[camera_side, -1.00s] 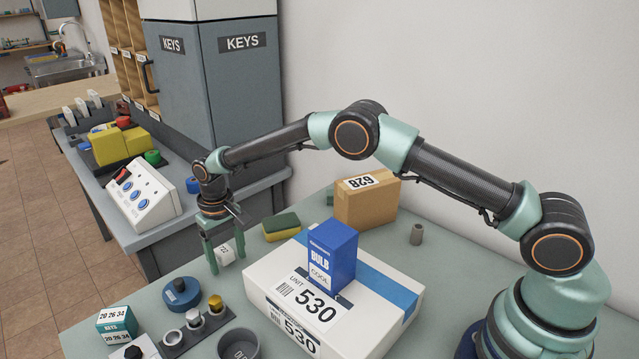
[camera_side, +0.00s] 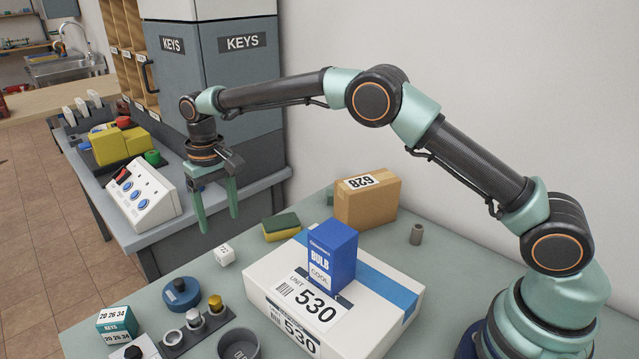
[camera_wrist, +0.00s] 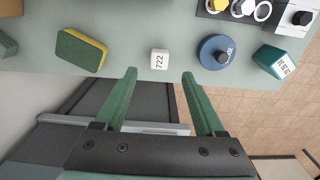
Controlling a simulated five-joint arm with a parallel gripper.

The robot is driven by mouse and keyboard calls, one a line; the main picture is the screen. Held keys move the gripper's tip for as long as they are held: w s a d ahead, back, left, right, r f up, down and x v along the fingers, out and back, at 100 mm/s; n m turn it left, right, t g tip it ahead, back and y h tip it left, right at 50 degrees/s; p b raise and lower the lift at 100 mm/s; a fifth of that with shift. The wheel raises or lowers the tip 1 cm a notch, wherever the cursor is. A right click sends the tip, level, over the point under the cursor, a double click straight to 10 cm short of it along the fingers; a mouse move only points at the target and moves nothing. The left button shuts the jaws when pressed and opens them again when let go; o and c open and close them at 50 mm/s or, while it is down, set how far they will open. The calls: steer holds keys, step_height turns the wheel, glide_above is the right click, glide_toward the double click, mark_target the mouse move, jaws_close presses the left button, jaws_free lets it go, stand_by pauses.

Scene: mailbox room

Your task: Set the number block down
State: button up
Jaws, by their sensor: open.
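The number block (camera_side: 224,255) is a small white cube lying on the grey-green table near its far edge. In the wrist view the number block (camera_wrist: 159,59) shows "722" on one face and stands alone on the tabletop, apart from my fingers. My gripper (camera_side: 218,222) is open and empty, raised above and slightly behind the block. In the wrist view my gripper (camera_wrist: 161,74) has its two green fingers spread wide, with the block beyond their tips.
A yellow-green sponge (camera_side: 282,227) lies right of the block. A round blue item (camera_side: 182,293) stands at its front left. A white box marked 530 (camera_side: 385,300) carries a blue bulb box (camera_side: 332,255). A cardboard box (camera_side: 367,203) stands behind. A gap separates the side counter (camera_side: 160,235).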

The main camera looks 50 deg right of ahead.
steer(key=s+d+r+t, duration=0.1)
steer(key=s+d+r, duration=0.35)
steer(key=r, duration=0.25)
steer(key=s+d+r+t, duration=0.2)
steer(key=s+d+r, duration=0.25)
steer(key=r, duration=0.35)
steer(key=s+d+f+t, duration=0.1)
steer(key=s+d, duration=0.3)
steer(key=s, duration=0.4)
steer(key=s+d+f+t, duration=0.1)
steer(key=s+d, duration=0.3)
steer(key=s, duration=0.4)
steer(key=shift+s+t, duration=0.15)
steer(key=shift+t, duration=0.15)
